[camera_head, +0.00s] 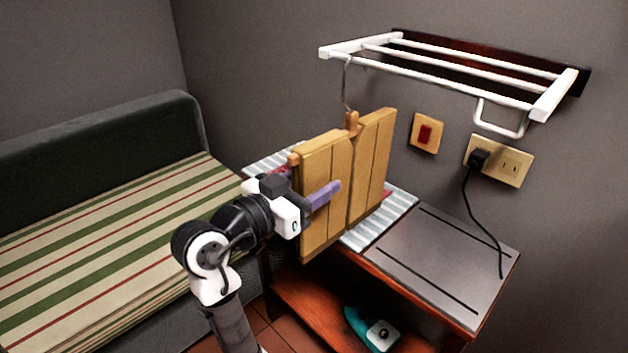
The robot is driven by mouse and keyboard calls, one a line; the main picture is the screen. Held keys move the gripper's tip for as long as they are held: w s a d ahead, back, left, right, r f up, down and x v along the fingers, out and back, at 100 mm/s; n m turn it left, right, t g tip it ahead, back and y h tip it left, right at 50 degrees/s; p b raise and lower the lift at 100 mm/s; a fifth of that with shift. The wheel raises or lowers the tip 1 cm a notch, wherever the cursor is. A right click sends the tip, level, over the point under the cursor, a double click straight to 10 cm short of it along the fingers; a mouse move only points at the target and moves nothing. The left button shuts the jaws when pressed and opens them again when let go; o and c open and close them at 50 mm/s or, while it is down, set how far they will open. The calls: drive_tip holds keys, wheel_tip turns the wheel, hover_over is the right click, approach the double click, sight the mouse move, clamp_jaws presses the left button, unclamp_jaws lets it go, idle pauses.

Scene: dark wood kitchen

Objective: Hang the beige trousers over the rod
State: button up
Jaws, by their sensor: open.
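The beige trousers (325,180) look like two stiff, flat tan panels side by side, upright above the low table. A thin wire hook (346,85) rises from their top middle to the left end of the white rack's front rod (430,77). I cannot tell exactly how the hook meets the rod. My gripper (318,192) is open at the near face of the left panel, with one purple finger lying across it. The other finger is mostly hidden, and I cannot tell whether the visible finger touches the panel.
The low table (450,235) under the trousers has a grey ribbed mat (400,212) and a dark flat top. A teal iron (372,330) sits on its lower shelf. A plug with a cord (478,158) is in the wall socket. A striped sofa (110,240) fills the left.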

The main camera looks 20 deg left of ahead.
drive_tip(key=b+v, duration=0.2)
drive_tip(key=v, duration=1.1)
drive_tip(key=shift+s, duration=0.2)
drive_tip(key=shift+w+r, duration=0.1)
drive_tip(key=shift+r, duration=0.05)
